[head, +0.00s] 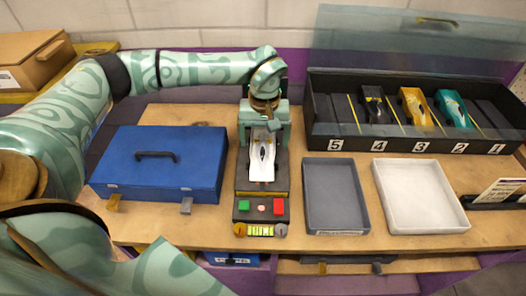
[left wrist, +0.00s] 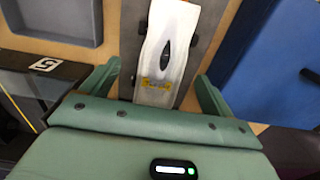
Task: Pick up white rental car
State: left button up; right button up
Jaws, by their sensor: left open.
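The white car (head: 262,160) sits on a dark grey track block in the middle of the table. Its rear part lies under my left gripper (head: 264,132). In the left wrist view the white car (left wrist: 166,52) has a dark cockpit and yellow lettering, and it lies between the two green fingers of my left gripper (left wrist: 158,88). The fingers are apart, with a gap on each side of the car. My right gripper is not in view.
A blue case (head: 155,190) stands left of the track block. A grey tray (head: 335,228) and a white tray (head: 455,215) lie to the right. Behind them, an open black box (head: 320,135) with numbered slots holds black, yellow and teal cars. A control panel (head: 261,214) is at the block's front.

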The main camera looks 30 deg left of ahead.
aim_at(263, 149)
pick_arm(q)
jog(key=f, duration=0.4)
jog(key=shift+s+a+f, duration=0.1)
jog(key=shift+s+f, duration=0.05)
jog(key=shift+s, duration=0.1)
jog(key=shift+f, duration=0.2)
jog(key=c, duration=1.3)
jog(key=shift+o, duration=0.2)
jog(key=shift+r, duration=0.1)
